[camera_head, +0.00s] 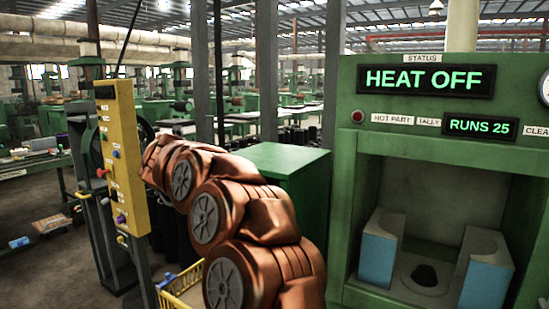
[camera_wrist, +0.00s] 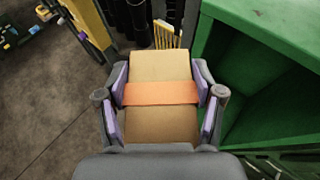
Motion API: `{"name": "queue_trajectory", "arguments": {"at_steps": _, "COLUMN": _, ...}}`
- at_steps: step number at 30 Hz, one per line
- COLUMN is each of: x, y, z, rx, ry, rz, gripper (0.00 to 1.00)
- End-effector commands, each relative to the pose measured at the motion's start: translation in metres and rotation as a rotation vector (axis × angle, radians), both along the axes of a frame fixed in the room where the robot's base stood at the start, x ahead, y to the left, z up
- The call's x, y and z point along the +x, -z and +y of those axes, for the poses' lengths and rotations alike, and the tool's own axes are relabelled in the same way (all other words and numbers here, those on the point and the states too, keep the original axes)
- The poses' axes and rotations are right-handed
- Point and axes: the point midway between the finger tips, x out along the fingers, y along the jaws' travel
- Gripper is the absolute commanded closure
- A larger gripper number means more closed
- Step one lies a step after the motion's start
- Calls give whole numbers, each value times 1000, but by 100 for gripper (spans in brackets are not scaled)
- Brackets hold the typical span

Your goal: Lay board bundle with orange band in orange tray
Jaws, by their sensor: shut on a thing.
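The board bundle (camera_wrist: 160,125) is tan with an orange band (camera_wrist: 161,93) around its middle, seen in the wrist view. My gripper (camera_wrist: 160,101) is shut on it, with a purple-padded finger on each side of the bundle. In the head view my copper-coloured arm fills the middle, and its gripper and the bundle are hidden. I see no orange tray in either view.
A green press (camera_head: 437,128) with a "HEAT OFF" display stands at the right. A green cabinet (camera_wrist: 270,45) is close right of the bundle in the wrist view. A yellow control panel (camera_head: 122,155) and yellow crate (camera_head: 186,284) stand left of my arm.

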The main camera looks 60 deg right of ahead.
Motion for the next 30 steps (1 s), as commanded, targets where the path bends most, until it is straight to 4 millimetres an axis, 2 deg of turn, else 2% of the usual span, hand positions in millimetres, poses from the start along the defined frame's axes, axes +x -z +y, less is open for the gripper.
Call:
{"name": "queue_trajectory", "arguments": {"at_steps": 5, "x": -47, "y": -35, "z": -50, "rx": 0, "ry": 230, "rz": -5, "gripper": 71}}
{"name": "queue_trajectory", "arguments": {"at_steps": 9, "x": -97, "y": -57, "z": -86, "rx": 2, "ry": 431, "rz": -5, "gripper": 71}}
{"name": "queue_trajectory", "arguments": {"at_steps": 12, "x": -131, "y": -67, "z": -104, "rx": 1, "ry": 556, "rz": -1, "gripper": 71}}
{"name": "queue_trajectory", "arguments": {"at_steps": 16, "x": -162, "y": -75, "z": -118, "rx": 1, "ry": 667, "rz": 1, "gripper": 71}}
{"name": "queue_trajectory", "arguments": {"at_steps": 21, "x": -177, "y": -79, "z": -127, "rx": -2, "ry": 725, "rz": 2, "gripper": 71}}
{"name": "queue_trajectory", "arguments": {"at_steps": 30, "x": -165, "y": -78, "z": -165, "rx": -2, "ry": 730, "rz": 3, "gripper": 71}}
